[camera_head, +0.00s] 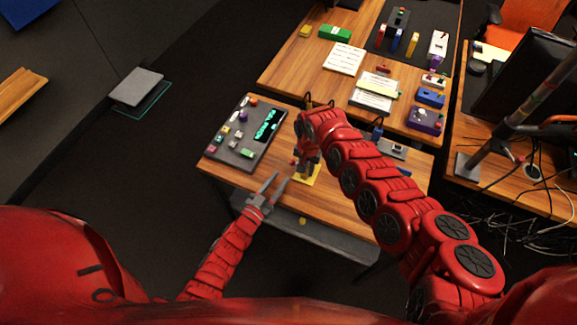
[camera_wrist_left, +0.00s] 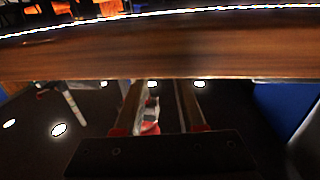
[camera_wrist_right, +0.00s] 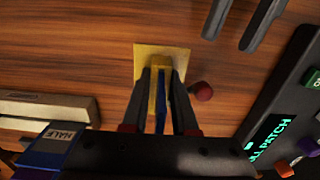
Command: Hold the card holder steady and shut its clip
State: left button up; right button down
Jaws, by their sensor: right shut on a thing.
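The card holder (camera_head: 311,181) has a yellow square base standing on the wooden table near its front edge. In the right wrist view its base (camera_wrist_right: 146,57) shows with a narrow yellow upright and a blue part between my fingers. A dark red knob (camera_wrist_right: 202,91) shows just beside the right finger. My right gripper (camera_wrist_right: 161,76) comes down over the holder and is shut on its upright. The clip's state is hard to tell behind the fingers. My left gripper (camera_head: 281,178) is open and empty, left of the holder, by the table's front edge; its fingers (camera_wrist_right: 240,20) also show in the right wrist view.
A dark control panel (camera_head: 232,151) with a green display and coloured knobs lies left of the holder. Bare wood (camera_head: 290,208) lies in front. A second table behind carries papers and small devices.

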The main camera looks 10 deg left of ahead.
aim_at(291, 164)
pick_arm(q)
jog(key=x, duration=0.6)
jog(key=shift+w+d, duration=0.15)
jog(key=shift+w, duration=0.05)
grip_shut()
